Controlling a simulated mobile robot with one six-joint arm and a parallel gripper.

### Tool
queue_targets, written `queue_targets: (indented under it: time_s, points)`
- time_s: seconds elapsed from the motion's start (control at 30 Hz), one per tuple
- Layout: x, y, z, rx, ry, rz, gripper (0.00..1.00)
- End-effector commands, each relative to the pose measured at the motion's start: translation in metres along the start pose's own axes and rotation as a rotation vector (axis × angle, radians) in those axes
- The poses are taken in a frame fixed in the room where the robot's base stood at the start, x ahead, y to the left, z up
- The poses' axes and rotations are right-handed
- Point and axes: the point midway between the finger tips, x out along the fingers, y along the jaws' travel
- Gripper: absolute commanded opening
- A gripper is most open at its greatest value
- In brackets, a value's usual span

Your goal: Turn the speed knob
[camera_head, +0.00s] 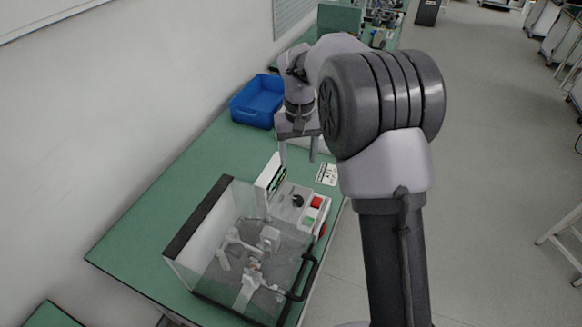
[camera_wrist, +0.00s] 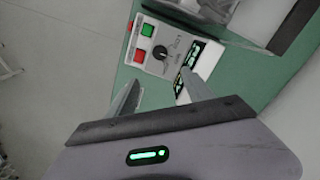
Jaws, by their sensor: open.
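The speed knob (camera_head: 298,200) is a small black round knob on the grey control panel of the test machine. In the wrist view the knob (camera_wrist: 160,53) has a light pointer mark and lies beyond my fingertips, near the middle. My gripper (camera_head: 298,158) hangs above the green table, behind the panel in the head view. In the wrist view my gripper (camera_wrist: 156,88) is open and empty, its two fingers apart. The fingers do not touch the knob. Red and green buttons (camera_wrist: 144,36) sit beside the knob.
A clear-walled box (camera_head: 235,245) with grey parts inside adjoins the panel on the table (camera_head: 150,225). A display housing (camera_head: 270,177) stands upright beside the knob. A blue bin (camera_head: 258,100) is farther back. A printed card (camera_head: 326,174) lies near the panel.

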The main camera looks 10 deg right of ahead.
Motion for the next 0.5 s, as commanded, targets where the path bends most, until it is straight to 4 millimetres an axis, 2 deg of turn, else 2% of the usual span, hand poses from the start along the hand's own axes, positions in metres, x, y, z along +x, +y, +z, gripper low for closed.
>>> queue_targets:
  time_s: [0.03, 0.3, 0.5]
  points:
    - [0.016, 0.000, 0.001, 0.001, -0.003, -0.001, 0.60]
    - [0.099, 0.000, 0.002, 0.001, -0.003, -0.001, 0.60]
    - [0.146, 0.000, 0.002, 0.002, -0.002, -0.001, 0.60]
